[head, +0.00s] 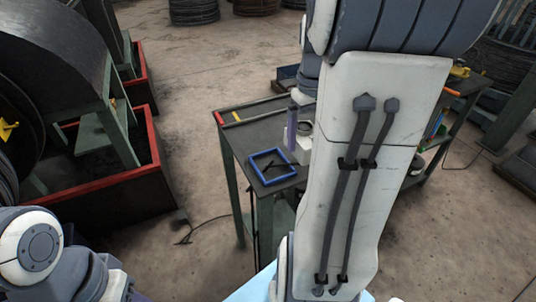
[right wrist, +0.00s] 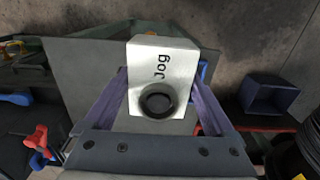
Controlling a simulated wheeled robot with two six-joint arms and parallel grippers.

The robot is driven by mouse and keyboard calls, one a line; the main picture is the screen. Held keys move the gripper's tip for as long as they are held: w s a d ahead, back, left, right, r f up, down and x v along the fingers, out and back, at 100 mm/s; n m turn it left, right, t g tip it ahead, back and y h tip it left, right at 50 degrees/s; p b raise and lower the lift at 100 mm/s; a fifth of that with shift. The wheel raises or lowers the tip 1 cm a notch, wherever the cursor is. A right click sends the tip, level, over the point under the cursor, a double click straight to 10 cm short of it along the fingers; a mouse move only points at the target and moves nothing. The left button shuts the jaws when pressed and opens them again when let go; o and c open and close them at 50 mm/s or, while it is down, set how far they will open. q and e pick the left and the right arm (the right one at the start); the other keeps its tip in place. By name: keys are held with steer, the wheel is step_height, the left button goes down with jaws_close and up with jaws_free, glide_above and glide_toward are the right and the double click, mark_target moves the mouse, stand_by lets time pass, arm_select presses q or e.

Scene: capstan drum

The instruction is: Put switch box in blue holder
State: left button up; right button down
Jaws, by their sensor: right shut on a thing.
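The switch box (right wrist: 163,60) is a white block with the word "Jog" and a round black button. My right gripper (right wrist: 160,90) is shut on it, with a purple finger on each side. In the head view, part of the white box (head: 301,146) shows beside a purple finger, above the table; the rest is hidden behind my right arm. The blue holder (head: 251,167) is a square, open blue frame on the near left corner of the dark table, just left of the box. A small dark thing lies inside it. My left gripper is out of view.
The dark worktable (head: 236,141) has green legs and a thin rod (head: 255,117) lying along its back. A red-edged bin (head: 150,150) stands to the left. My right arm hides much of the table's right part.

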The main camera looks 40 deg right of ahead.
steer(key=w+a+f, duration=0.1)
steer(key=w, duration=0.1)
steer(key=w+a+f+p, duration=0.1)
steer(key=w+f, duration=0.1)
steer(key=w, duration=0.1)
steer(key=w+a+f, duration=0.1)
steer(key=w+f, duration=0.1)
steer(key=w, duration=0.1)
steer(key=shift+a+f, duration=0.1)
steer(key=shift+a, duration=0.25)
step_height(320, 180, down, 4)
steer(key=shift+r+p, duration=0.2)
steer(key=shift+p, duration=0.35)
steer(key=shift+f, duration=0.25)
steer(key=shift+f, duration=0.15)
jaws_free()
